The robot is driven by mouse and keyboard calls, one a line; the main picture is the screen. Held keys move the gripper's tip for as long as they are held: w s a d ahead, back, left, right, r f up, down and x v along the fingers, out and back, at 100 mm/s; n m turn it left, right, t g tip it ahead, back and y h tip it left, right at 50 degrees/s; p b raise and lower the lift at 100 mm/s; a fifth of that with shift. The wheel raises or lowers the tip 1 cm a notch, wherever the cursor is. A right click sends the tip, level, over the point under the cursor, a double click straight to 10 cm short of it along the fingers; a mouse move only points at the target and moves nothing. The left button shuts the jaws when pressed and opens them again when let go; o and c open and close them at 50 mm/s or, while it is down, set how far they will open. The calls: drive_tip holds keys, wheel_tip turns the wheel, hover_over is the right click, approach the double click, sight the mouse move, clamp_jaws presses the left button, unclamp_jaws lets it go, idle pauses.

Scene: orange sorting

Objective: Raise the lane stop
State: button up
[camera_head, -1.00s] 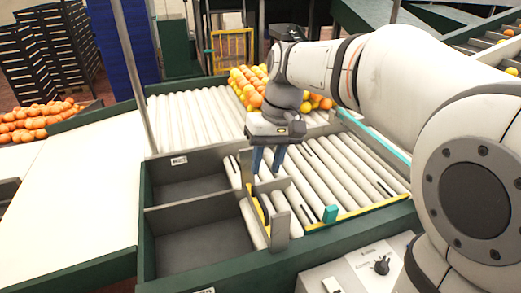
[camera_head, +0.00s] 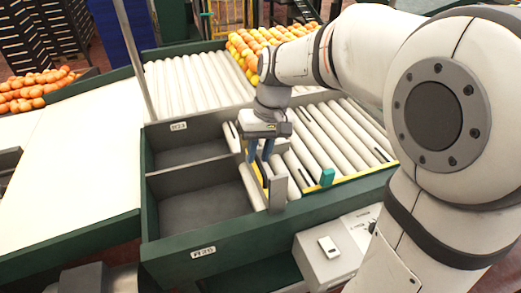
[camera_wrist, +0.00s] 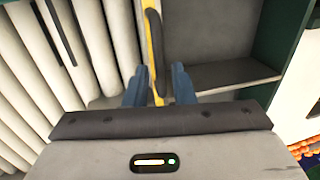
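The lane stop appears to be the yellow-edged plate with a dark grip, standing between the rollers and the bins; it shows in the head view (camera_head: 256,167) and in the wrist view (camera_wrist: 150,22). My gripper (camera_head: 260,150) is over it with its blue fingers pointing down. In the wrist view my gripper (camera_wrist: 159,86) is open, with one finger on each side of the yellow edge and visible gaps. The fingers partly hide the stop in the head view. I cannot tell whether they touch it.
Grey posts (camera_head: 278,192) flank the stop. Two grey-floored bins (camera_head: 200,213) lie to the left, behind green walls. A teal block (camera_head: 327,178) sits by a yellow strip at the right. Oranges (camera_head: 247,48) are heaped at the back. A control box (camera_head: 325,260) stands in front.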

clamp_jaws()
wheel_tip(320, 180, up, 8)
drive_tip(key=p, duration=0.4)
drive_tip(key=shift+f, duration=0.15)
drive_tip(key=shift+o, duration=1.3)
unclamp_jaws()
wheel_tip(320, 180, up, 8)
drive_tip(key=d+b, duration=0.1)
drive_tip(key=shift+w+d+f, duration=0.2)
drive_tip(key=shift+d, duration=0.05)
